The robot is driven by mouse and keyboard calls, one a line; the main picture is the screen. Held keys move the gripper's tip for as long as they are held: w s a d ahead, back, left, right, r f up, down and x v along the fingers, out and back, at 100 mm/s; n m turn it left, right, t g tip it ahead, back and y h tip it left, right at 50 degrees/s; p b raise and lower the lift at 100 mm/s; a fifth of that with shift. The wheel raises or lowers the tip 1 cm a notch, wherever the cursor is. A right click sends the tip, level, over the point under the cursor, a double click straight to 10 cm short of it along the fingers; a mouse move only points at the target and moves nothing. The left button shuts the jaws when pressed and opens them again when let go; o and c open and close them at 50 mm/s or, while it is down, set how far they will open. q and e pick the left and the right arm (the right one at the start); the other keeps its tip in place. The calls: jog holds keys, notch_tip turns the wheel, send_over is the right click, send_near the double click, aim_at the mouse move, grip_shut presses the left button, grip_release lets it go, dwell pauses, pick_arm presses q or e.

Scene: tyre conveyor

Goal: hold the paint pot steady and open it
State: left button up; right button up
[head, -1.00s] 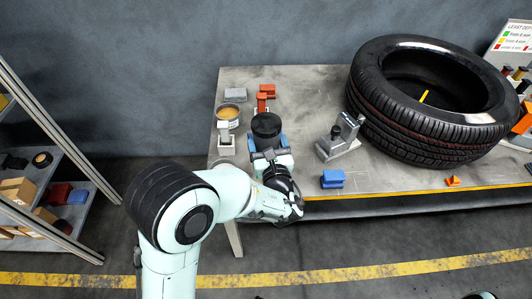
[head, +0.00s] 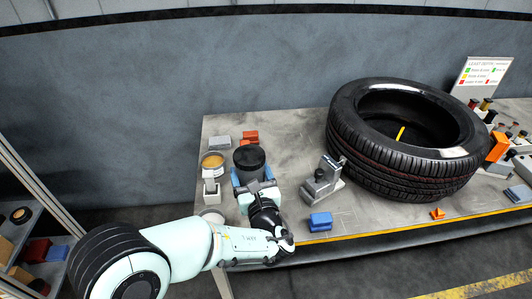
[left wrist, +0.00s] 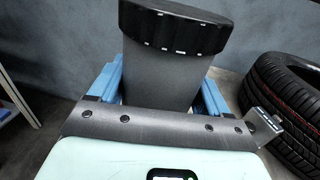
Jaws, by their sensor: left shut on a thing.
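The paint pot (head: 249,171) is a dark grey cylinder with a wide black lid on top. My left gripper (head: 252,184) is shut on its body, with blue fingers on both sides, at the left end of the grey table. In the left wrist view the pot (left wrist: 158,76) stands upright between the blue fingers, and its ridged black lid (left wrist: 172,28) sits on it. The pot's base is hidden behind the gripper, so I cannot tell whether it touches the table. My right gripper is not in view.
An open tin with yellow-orange contents (head: 212,161) stands just left of the pot. Grey (head: 219,143) and red (head: 250,137) blocks lie behind. A grey metal fixture (head: 323,180), a blue block (head: 320,221) and a large tyre (head: 405,140) are to the right.

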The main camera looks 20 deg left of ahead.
pick_arm(q)
jog(key=shift+d, duration=0.1)
jog(key=w+d+f+m+t+h+p, duration=0.35)
jog(key=d+f+m+h, duration=0.2)
jog(key=d+f, duration=0.25)
jog(key=w+d, duration=0.2)
jog(key=d, duration=0.6)
jog(key=w+d+r+n, duration=0.1)
jog(key=w+d, duration=0.1)
jog(key=d, duration=0.5)
jog(key=shift+d+r+p, duration=0.25)
jog(key=shift+d+p, duration=0.05)
jog(key=shift+d, duration=0.1)
jog(key=shift+w+d, duration=0.2)
jog(key=shift+d, duration=0.15)
grip_shut()
jog(key=shift+d+r, duration=0.1)
jog(key=shift+d, duration=0.25)
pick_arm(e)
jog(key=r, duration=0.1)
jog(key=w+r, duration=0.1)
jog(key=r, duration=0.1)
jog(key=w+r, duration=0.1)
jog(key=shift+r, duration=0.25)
